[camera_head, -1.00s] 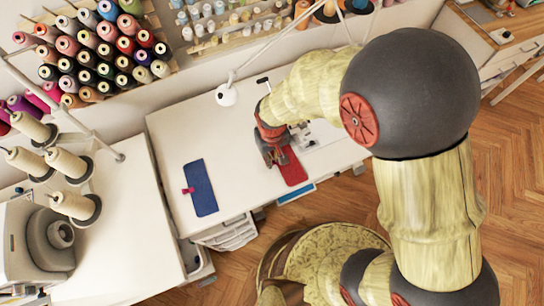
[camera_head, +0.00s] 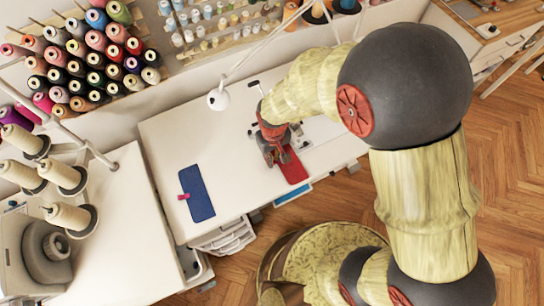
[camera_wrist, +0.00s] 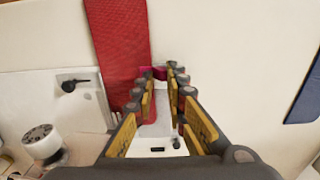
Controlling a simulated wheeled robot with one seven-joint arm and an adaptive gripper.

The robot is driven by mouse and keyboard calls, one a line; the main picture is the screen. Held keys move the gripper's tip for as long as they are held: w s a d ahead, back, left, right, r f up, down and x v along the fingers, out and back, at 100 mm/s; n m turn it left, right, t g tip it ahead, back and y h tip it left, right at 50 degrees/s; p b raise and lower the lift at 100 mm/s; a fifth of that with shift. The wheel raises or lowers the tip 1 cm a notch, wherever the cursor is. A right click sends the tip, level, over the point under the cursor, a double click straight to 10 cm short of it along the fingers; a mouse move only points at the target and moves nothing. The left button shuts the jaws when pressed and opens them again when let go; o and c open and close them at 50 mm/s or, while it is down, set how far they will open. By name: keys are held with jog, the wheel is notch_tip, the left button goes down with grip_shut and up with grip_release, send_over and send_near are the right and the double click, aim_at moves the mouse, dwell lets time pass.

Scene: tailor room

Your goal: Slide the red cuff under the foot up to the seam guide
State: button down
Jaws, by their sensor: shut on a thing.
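The red cuff (camera_head: 294,170) lies flat on the white sewing table, its near end by the front edge. In the wrist view the red cuff (camera_wrist: 112,45) runs from the top edge down along the left of the fingers. My gripper (camera_head: 273,158) is low over the table at the cuff's left side. In the wrist view my gripper (camera_wrist: 160,74) is shut on a small pink clip (camera_wrist: 159,73) at the cuff's edge. The sewing machine (camera_head: 320,128) is mostly hidden behind my arm. I cannot make out the foot or the seam guide.
A blue cuff (camera_head: 197,197) with a pink clip lies on the left of the white table (camera_head: 165,140). A lamp (camera_head: 218,99) hangs at the back. Thread cones stand at the left. The tabletop between the blue cuff and my gripper is clear.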

jog(key=c, duration=1.7)
grip_release()
notch_tip(320, 180, up, 12)
jog(key=s+d+r+m+t, duration=0.2)
jog(key=s+d+r, duration=0.1)
jog(key=d+r, duration=0.4)
jog(key=s+d+r+m+t, duration=0.1)
jog(key=s+d+r+m, duration=0.1)
jog(key=d+r, duration=0.5)
jog(key=s+d+r+m+t, duration=0.2)
jog(key=s+d+r, duration=0.1)
jog(key=d+r, duration=0.4)
jog(key=shift+s+d+t, duration=0.3)
jog(key=shift+s+d, duration=0.05)
jog(key=shift+d, duration=0.1)
